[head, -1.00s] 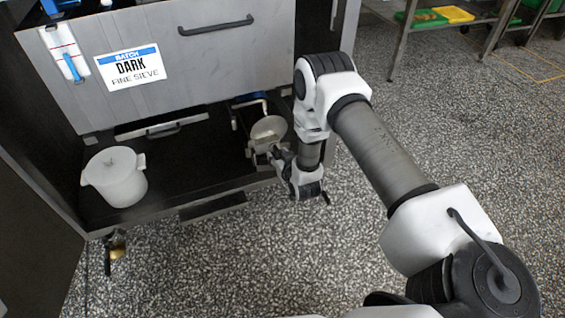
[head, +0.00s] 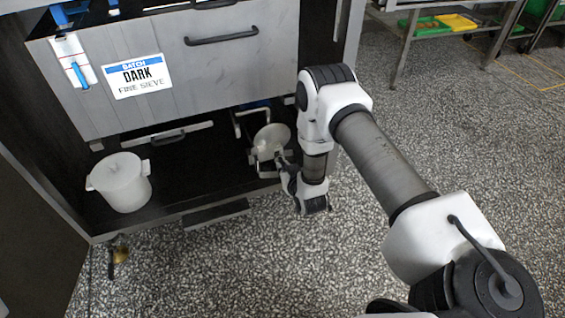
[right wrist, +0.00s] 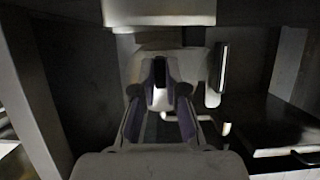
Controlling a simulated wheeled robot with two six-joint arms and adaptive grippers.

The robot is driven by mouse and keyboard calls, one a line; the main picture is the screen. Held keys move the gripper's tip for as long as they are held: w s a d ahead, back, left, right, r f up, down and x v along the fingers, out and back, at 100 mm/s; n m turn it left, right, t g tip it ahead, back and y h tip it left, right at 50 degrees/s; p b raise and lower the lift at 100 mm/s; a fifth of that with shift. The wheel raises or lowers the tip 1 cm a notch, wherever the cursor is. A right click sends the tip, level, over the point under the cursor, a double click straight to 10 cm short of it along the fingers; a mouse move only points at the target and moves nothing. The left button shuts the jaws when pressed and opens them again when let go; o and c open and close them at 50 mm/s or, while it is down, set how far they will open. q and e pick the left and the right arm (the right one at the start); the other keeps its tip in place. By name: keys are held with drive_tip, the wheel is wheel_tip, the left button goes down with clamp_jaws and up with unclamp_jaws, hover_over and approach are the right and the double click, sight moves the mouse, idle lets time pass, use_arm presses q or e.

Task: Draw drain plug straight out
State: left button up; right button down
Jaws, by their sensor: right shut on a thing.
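My right gripper (head: 281,163) is low at the right end of the open cabinet, just in front of a pale round steel fitting (head: 271,138). In the right wrist view its two fingers (right wrist: 160,92) are closed on a dark upright piece (right wrist: 160,72), which I take to be the drain plug. The fingers and a pale housing behind hide most of it. I cannot tell whether the plug is still seated. My left gripper is not in view.
A grey drawer front (head: 200,75) labelled "DARK FINE SIEVE" overhangs the space. A bent pale pipe (head: 238,122) is left of the fitting.

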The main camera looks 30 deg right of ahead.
drive_tip(key=shift+s+a+p, duration=0.25)
drive_tip(key=shift+s+p, duration=0.2)
drive_tip(key=shift+s, duration=0.55)
drive_tip(key=shift+s+a+p, duration=0.25)
drive_tip(key=shift+s+p, duration=0.2)
drive_tip(key=shift+s, duration=0.55)
